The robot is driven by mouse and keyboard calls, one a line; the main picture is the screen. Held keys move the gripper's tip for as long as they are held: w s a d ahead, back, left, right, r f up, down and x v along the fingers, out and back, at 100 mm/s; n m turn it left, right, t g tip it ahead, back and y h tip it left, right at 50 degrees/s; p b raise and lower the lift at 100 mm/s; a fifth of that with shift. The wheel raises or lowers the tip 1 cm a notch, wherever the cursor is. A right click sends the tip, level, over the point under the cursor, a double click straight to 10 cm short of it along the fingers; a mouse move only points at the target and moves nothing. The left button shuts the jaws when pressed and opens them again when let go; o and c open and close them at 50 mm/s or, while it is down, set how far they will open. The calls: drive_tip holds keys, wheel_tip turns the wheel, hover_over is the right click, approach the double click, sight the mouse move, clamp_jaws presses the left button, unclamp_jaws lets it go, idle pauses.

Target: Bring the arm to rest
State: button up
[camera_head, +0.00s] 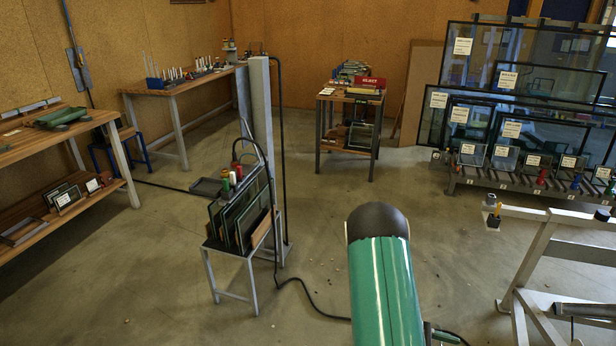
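A green arm link of mine with a dark rounded end (380,265) rises from the bottom edge, right of centre. It is the only part of my arm that I can make out. My gripper does not show, so its fingers and anything in them are hidden from me. The link stands clear in the picture between a small glass stand (228,247) on the left and a pale metal frame (535,255) on the right.
A grey post (262,140) stands behind the stand. A black cable (308,303) crosses the floor near my arm. Workbenches (170,88) line the left and back, a small table (350,97) stands mid-back, and a glass rack (500,186) is at right. The middle floor is open.

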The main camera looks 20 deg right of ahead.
drive_tip(key=w+a+r+m+t+y, duration=0.2)
drive_tip(key=a+r+m+t+y, duration=0.2)
drive_tip(key=a+r, duration=1.2)
drive_tip(key=w+a+r+m+t+y, duration=0.1)
drive_tip(key=a+r+m+t+y, duration=0.4)
drive_tip(key=a+r+t+y, duration=0.4)
drive_tip(key=a+r+t, duration=0.2)
drive_tip(key=a+r, duration=0.5)
drive_tip(key=a, duration=0.4)
drive_tip(key=shift+w+a+r+m+t, duration=0.3)
drive_tip(key=shift+w+a+r, duration=0.1)
drive_tip(key=c, duration=0.4)
drive_tip(key=shift+d, duration=0.15)
drive_tip(key=shift+d, duration=0.1)
